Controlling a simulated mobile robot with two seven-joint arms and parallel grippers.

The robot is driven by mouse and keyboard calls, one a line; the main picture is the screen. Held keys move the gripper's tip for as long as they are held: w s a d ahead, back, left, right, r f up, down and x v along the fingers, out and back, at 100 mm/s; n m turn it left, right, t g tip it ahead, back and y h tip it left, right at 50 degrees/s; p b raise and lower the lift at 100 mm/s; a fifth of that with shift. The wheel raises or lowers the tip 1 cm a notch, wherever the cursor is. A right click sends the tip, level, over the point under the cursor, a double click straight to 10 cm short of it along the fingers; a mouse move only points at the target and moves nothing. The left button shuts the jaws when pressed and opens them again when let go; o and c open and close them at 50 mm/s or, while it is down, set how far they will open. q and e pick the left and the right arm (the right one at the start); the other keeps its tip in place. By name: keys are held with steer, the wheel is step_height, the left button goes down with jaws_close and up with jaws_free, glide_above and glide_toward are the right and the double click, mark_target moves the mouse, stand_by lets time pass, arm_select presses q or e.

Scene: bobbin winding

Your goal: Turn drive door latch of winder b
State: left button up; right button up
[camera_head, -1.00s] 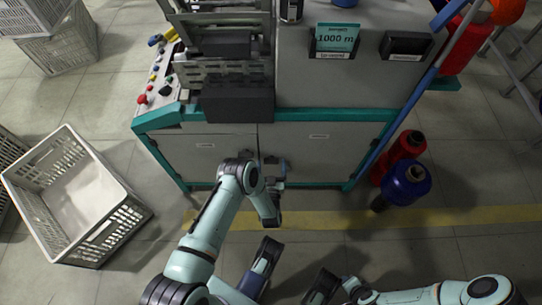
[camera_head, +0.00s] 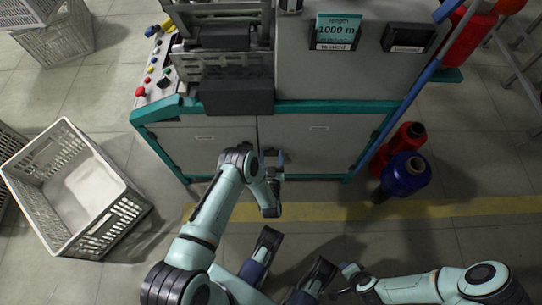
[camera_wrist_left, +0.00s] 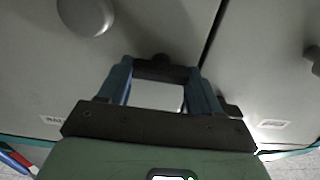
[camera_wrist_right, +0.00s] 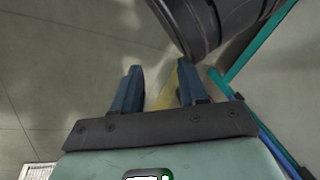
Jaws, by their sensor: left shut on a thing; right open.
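The winder's lower front has two grey doors, a left door (camera_head: 206,148) and a right door (camera_head: 318,145), with a seam between them. My left gripper (camera_head: 272,158) is at this seam, its wrist covering part of it. In the left wrist view its two blue fingers (camera_wrist_left: 160,75) are shut on a small dark latch (camera_wrist_left: 160,60), on the left door just beside the seam. The latch's exact angle is hard to tell. My right gripper (camera_head: 292,258) is open and empty, low in the head view; its fingers (camera_wrist_right: 158,85) show apart in the right wrist view.
A round knob (camera_wrist_left: 87,15) shows on the door. A grey crate (camera_head: 72,190) stands on the floor at left. Blue (camera_head: 405,176) and red (camera_head: 398,146) bobbins stand right of the winder. My arm link hangs close to the right gripper. Floor before the winder is otherwise clear.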

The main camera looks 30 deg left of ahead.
steer(key=shift+w+r, duration=0.1)
arm_select(q)
steer(key=m, duration=0.3)
steer(key=shift+w+d+r+m+p, duration=0.1)
steer(key=shift+m+p, duration=0.25)
steer(key=shift+m, duration=0.95)
steer(key=m, duration=0.2)
steer(key=shift+m, duration=0.4)
steer(key=shift+w+m+b, duration=0.1)
steer(key=shift+m+b, duration=0.9)
steer(key=shift+m, duration=3.7)
arm_select(e)
steer(key=shift+s+d+f+g, duration=0.2)
steer(key=shift+s+f+g, duration=0.3)
steer(key=shift+s+f, duration=0.8)
steer(key=shift+s, duration=0.1)
